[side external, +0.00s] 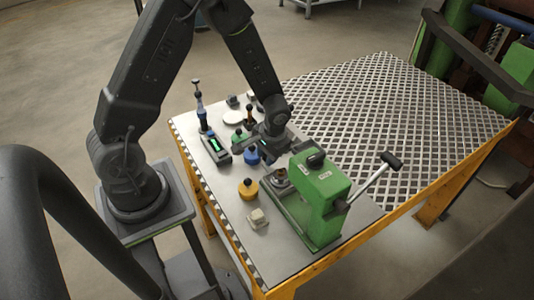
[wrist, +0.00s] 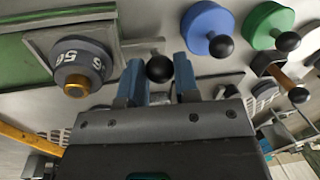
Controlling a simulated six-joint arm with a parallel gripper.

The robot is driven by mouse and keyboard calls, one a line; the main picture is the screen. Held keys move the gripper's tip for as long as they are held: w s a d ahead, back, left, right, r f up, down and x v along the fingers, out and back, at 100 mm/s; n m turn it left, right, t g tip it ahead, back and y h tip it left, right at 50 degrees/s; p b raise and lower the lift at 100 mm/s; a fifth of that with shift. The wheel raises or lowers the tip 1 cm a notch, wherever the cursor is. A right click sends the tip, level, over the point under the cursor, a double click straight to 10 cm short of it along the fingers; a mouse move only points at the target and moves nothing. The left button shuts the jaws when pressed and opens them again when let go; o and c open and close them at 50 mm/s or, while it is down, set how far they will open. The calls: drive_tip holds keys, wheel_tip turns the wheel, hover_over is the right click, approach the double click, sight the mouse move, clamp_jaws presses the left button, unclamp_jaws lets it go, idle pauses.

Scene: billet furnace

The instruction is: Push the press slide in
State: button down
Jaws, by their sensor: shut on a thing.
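The green press (side external: 322,197) stands at the table's front edge, its black-tipped lever (side external: 377,174) raised to the right. The press slide (wrist: 125,47) is a grey plate that sticks out of the press toward my gripper. It carries a round grey numbered piece with a brass end (wrist: 84,66). A black ball knob (wrist: 160,68) shows between the two blue fingers of my gripper (wrist: 159,88). My gripper is shut on this slide knob. In the side view my gripper (side external: 270,151) is low beside the press, and its fingertips are hidden.
A blue knobbed piece (side external: 252,156), a yellow one (side external: 248,188) and a green one (side external: 239,137) stand close to my gripper. A small box with a green display (side external: 217,149) and a pale block (side external: 258,218) are nearby. The grated tabletop (side external: 400,115) behind is clear.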

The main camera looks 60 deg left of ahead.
sight(272, 171)
drive_tip(key=d, duration=0.3)
drive_tip(key=shift+d, duration=0.25)
drive_tip(key=c, duration=0.9)
unclamp_jaws()
drive_tip(key=shift+o, duration=0.2)
drive_tip(key=shift+r, duration=0.1)
wheel_tip(272, 171, up, 13)
drive_tip(key=d, duration=0.2)
drive_tip(key=shift+w+d+r, duration=0.2)
drive_tip(key=shift+w+d, duration=0.05)
drive_tip(key=shift+d, duration=0.05)
